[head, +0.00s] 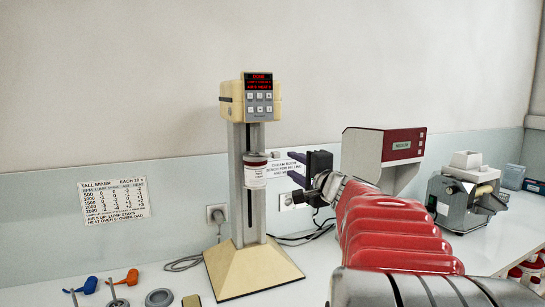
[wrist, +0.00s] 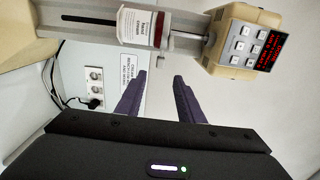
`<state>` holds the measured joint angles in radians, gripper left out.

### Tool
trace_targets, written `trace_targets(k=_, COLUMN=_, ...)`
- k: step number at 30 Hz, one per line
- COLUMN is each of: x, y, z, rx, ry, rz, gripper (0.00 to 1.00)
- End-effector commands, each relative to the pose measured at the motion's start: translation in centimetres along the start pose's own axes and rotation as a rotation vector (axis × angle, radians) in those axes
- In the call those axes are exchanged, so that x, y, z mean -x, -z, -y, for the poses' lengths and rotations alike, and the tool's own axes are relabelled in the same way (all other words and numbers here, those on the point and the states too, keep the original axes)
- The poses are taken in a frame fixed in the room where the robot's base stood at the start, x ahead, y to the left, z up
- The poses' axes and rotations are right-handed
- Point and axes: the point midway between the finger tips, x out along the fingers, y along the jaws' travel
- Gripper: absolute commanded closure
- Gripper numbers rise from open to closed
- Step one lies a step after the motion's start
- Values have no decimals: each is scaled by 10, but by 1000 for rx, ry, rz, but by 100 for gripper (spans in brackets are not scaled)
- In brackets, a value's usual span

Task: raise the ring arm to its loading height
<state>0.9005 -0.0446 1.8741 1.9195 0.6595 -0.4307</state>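A cream mixer (head: 237,140) stands upright on the bench, with a slotted grey column on a cream pyramid base. A white, labelled jar with a dark red band (head: 256,172) sits partway up the column, below the head; it also shows in the wrist view (wrist: 136,26). A small pale knob (head: 275,154) sticks out to the right beside the jar's top. The ring arm is not clearly distinguishable from the jar and its holder. My gripper (head: 289,165) is to the right of the jar, apart from it. Its purple fingers (wrist: 160,77) are spread, with nothing between them.
The mixer's head carries a red lit display (head: 259,80) and buttons. A wall notice (head: 114,199) hangs left. Orange and blue tools (head: 130,276) and grey rings lie front left. A red-and-white box device (head: 380,155) and a grey machine (head: 463,195) stand right. Cables lie behind the base.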

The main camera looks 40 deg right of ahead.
Motion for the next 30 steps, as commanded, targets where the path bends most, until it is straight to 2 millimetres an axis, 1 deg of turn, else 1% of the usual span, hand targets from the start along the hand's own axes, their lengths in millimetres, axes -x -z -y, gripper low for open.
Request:
trace_targets(k=5, x=-16, y=0, z=0, rx=-1, ry=0, rz=2, gripper=66)
trace_targets(k=21, x=-86, y=-1, z=-1, rx=0, ry=-2, rz=2, gripper=66)
trace_targets(k=30, x=-121, y=-1, z=-1, rx=0, ry=-2, rz=1, gripper=66)
